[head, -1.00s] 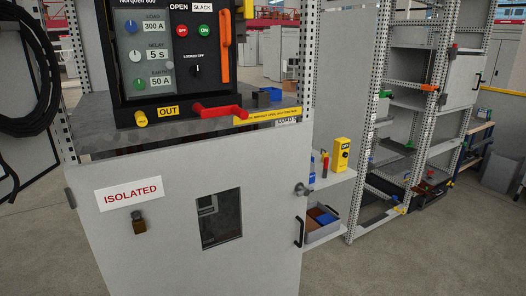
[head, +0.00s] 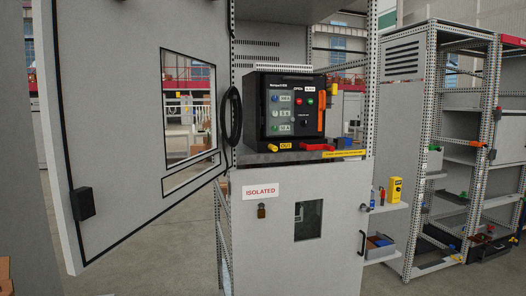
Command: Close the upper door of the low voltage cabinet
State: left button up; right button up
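The low voltage cabinet (head: 341,240) stands in the middle of the head view. Its upper door (head: 120,120) is swung wide open to the left, with a window and a black latch box (head: 84,203) near its free edge. The lower door (head: 285,250) is shut and carries an ISOLATED sign (head: 261,190) and a padlock (head: 261,211). Neither of my grippers shows in the head view.
A side shelf (head: 388,208) with a yellow box (head: 395,189) and small bottles juts out at the cabinet's right. Perforated racks (head: 430,150) stand further right. Grey floor lies open below the upper door. A brown object (head: 5,275) shows at the lower left edge.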

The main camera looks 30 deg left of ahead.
aim_at(99, 70)
jog(key=k+j, duration=0.25)
jog(key=j, duration=0.15)
jog(key=k+j, duration=0.2)
jog(key=j, duration=0.2)
jog(key=k+j, duration=0.25)
jog(key=j, duration=0.15)
jog(key=k+j, duration=0.2)
jog(key=j, duration=0.2)
jog(key=k+j+u, duration=0.1)
jog(key=k+j, duration=0.15)
jog(key=j, duration=0.2)
jog(key=k+j, duration=0.1)
jog(key=j, duration=0.75)
jog(key=k, duration=0.05)
